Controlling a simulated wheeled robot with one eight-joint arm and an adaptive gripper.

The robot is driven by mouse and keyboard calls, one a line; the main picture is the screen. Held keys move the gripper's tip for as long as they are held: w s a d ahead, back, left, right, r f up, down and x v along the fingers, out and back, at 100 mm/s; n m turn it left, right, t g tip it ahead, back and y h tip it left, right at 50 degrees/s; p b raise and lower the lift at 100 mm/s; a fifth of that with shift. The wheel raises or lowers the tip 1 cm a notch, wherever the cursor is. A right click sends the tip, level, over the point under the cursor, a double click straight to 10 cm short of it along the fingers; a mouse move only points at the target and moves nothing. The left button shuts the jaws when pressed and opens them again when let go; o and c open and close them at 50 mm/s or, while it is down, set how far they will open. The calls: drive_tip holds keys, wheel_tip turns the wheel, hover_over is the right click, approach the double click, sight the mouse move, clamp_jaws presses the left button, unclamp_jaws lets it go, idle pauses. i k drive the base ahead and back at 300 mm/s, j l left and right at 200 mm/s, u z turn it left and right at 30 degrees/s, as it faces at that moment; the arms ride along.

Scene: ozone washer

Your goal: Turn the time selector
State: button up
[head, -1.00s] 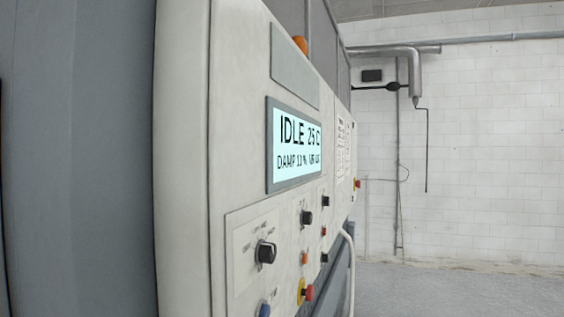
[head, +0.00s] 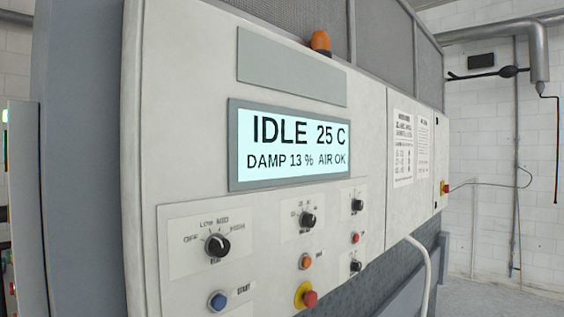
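The washer's control panel (head: 172,285) fills the lower middle of the head view. A black knob (head: 217,245) at its left has OFF, LOW, MID and HIGH around it. A second black knob (head: 307,220) stands to its right, with a small scale too blurred to read. Two smaller black knobs, an upper one (head: 357,205) and a lower one (head: 355,266), are farther right. I cannot read which knob is labelled as the time selector. My gripper is not in view, and nothing touches the knobs.
The display (head: 290,145) reads IDLE 25 C, DAMP 13 %, AIR OK. Below the knobs are a blue START button (head: 217,301), an orange button (head: 305,261) and a red button on a yellow ring (head: 308,298). A pale hose (head: 424,270) hangs at the right.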

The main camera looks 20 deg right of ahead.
sight(307, 220)
drive_tip(key=k+l+z, duration=0.15)
drive_tip(key=l, duration=0.35)
drive_tip(key=k+l+z, duration=0.1)
drive_tip(key=l, duration=0.45)
drive_tip(key=k+l+z, duration=0.15)
drive_tip(key=l, duration=0.4)
drive_tip(key=l+z, duration=0.1)
drive_tip(key=l, duration=0.45)
